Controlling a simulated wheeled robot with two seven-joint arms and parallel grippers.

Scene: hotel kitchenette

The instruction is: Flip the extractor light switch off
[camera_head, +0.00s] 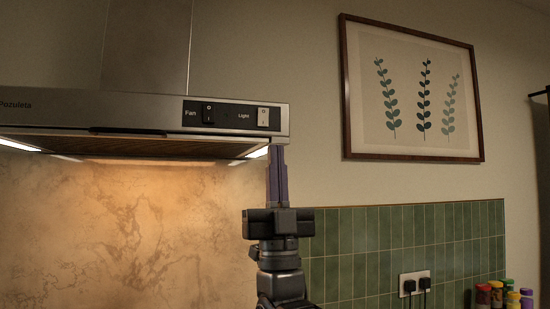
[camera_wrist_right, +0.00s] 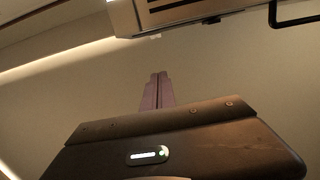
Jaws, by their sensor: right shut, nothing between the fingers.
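The extractor hood (camera_head: 60,110) is at the left in the head view, with a black control panel at its right end. The light switch (camera_head: 263,117) is a pale rocker beside the word "Light". The fan switch (camera_head: 208,113) is a dark rocker to its left. The lamps under the hood glow. My right gripper (camera_head: 276,150) points up, its purple fingers shut and empty. In the picture its tips are just below the hood's right end, below the light switch; I cannot tell if they touch. The fingers also show in the right wrist view (camera_wrist_right: 158,78). My left gripper is not in view.
A framed plant picture (camera_head: 412,90) hangs on the wall to the right. Below it are green tiles (camera_head: 385,235), a socket with two black plugs (camera_head: 415,284) and several colourful-capped jars (camera_head: 497,295). The wall between hood and picture is clear.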

